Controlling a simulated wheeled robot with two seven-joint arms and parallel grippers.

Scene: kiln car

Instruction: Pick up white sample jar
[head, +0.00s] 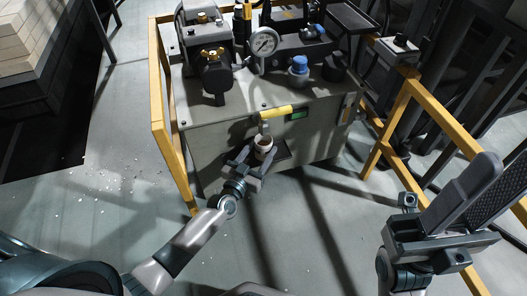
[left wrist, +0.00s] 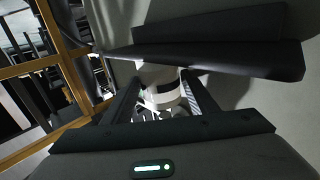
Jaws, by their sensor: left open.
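In the left wrist view the jar (left wrist: 162,94), white with a dark band, shows between the two fingertips (left wrist: 160,88). Gaps to the fingers are too small to judge. My right gripper (head: 482,192) is raised at the right, close to the camera, its fingers apart and nothing seen between them.
The jar is by a small dark ledge (head: 283,152) on the cabinet (head: 216,140). A yellow handle (head: 276,112) sticks out just above. Yellow rails (head: 160,105) flank the cabinet. A gauge (head: 264,42) and valves crowd its top. The floor in front is clear.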

